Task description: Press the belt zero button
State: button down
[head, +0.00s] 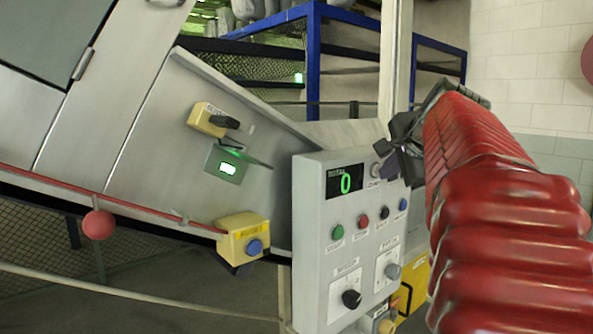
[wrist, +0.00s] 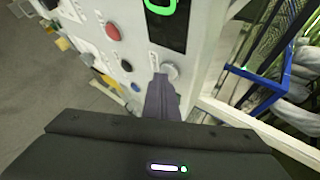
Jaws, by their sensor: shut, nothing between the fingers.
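The control panel (head: 308,240) is a light grey box with a dark display reading a green 0. A pale grey round button (wrist: 170,70) sits beside the display, and also shows in the head view (head: 376,170), partly hidden by my gripper. Its label is too small to read. My gripper (head: 388,158) is in front of the panel's upper right corner. In the wrist view its dark fingers (wrist: 161,95) are together and empty, with their tips right beside the grey button. I cannot tell whether they touch it.
Below the display are green (head: 337,232), red (head: 363,221), black (head: 384,213) and blue (head: 403,204) buttons, with knobs lower down. A yellow box with a blue button (head: 254,247) and a red ball on a cord (head: 98,224) are at left. Blue railing stands behind.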

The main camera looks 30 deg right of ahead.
jog(key=shift+s, duration=0.8)
jog(key=s, duration=0.5)
jog(key=shift+d, duration=0.3)
jog(key=shift+f, duration=0.1)
dwell(0.6)
